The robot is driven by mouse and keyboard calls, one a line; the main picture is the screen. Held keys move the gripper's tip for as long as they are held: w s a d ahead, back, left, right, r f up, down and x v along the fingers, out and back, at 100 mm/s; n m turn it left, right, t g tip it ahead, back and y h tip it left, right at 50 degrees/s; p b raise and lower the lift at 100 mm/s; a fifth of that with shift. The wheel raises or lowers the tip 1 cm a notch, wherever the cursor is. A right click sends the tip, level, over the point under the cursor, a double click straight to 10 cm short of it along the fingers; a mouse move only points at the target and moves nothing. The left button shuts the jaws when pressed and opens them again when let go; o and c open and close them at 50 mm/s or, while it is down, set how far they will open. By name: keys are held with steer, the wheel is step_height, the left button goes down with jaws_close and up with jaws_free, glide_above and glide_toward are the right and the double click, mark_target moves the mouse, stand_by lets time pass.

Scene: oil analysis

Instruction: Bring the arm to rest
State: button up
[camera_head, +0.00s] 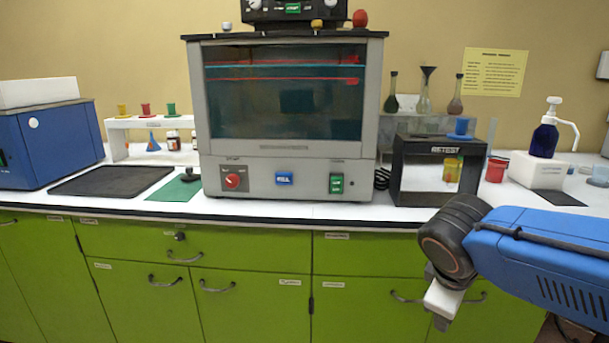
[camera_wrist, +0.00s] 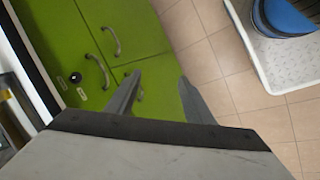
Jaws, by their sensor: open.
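My arm reaches in from the right in the head view, a blue link ending in a dark wrist joint with a white part hanging below it, in front of the green cabinets (camera_head: 260,285). My gripper (camera_wrist: 158,92) shows in the wrist view with its two grey fingers spread apart and nothing between them. It points down past the cabinet fronts toward the tiled floor (camera_wrist: 215,60). The fingers do not show clearly in the head view.
The white counter (camera_head: 290,212) carries a large grey oven-like machine (camera_head: 290,120), a black-framed tester box (camera_head: 440,170), a blue device (camera_head: 45,145), a pump bottle (camera_head: 547,135) and several flasks. Cabinet handles (camera_head: 185,258) stick out.

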steer(key=s+f+m+y, duration=0.3)
steer(key=s+m, duration=0.5)
steer(key=m, duration=0.1)
steer(key=shift+d+t+y, duration=0.3)
steer(key=shift+t, duration=0.1)
steer(key=shift+f, duration=0.1)
stand_by(0.9)
